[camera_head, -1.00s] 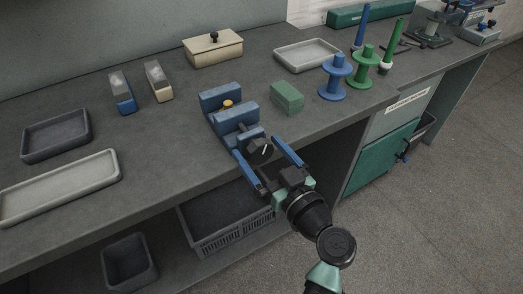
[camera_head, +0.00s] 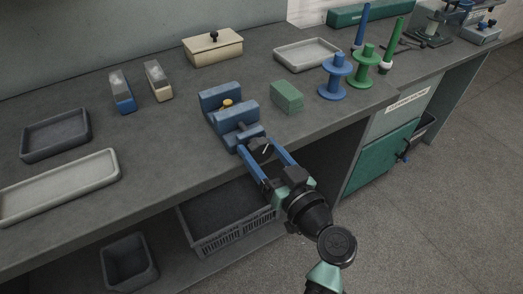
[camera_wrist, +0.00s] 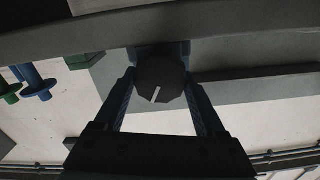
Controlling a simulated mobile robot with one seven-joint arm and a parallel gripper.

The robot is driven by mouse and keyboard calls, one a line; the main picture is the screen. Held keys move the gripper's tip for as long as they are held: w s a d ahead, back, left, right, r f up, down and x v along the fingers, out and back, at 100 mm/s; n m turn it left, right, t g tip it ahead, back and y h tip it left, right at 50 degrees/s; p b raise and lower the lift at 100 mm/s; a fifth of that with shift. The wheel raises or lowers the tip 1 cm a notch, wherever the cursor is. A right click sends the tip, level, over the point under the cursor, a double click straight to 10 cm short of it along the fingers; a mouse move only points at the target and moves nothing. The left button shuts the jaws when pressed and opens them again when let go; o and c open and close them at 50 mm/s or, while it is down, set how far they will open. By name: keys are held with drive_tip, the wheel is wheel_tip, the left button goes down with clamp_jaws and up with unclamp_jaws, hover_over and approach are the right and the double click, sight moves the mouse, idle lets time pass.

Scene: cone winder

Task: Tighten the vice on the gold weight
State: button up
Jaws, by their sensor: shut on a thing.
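The blue vice (camera_head: 226,113) stands near the front edge of the bench in the head view. The gold weight (camera_head: 227,103) sits between its two blue jaws; from this angle I cannot tell whether both jaws touch it. The dark knob (camera_head: 260,149) of the vice, with a white mark, faces me off the bench's front edge. My gripper (camera_head: 263,154) is shut on the knob, one blue finger on each side. In the wrist view the knob (camera_wrist: 160,84) sits between the fingertips, its white line slightly tilted from upright.
A green block (camera_head: 287,97) and a blue spool (camera_head: 335,78) stand right of the vice. Two small blocks (camera_head: 122,92) and shallow trays (camera_head: 57,136) lie to the left. A grey crate (camera_head: 228,232) sits below the bench.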

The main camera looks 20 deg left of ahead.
drive_tip(key=m, duration=0.6)
drive_tip(key=shift+d, duration=0.1)
drive_tip(key=shift+f, duration=0.1)
idle(0.5)
drive_tip(key=o, duration=1.3)
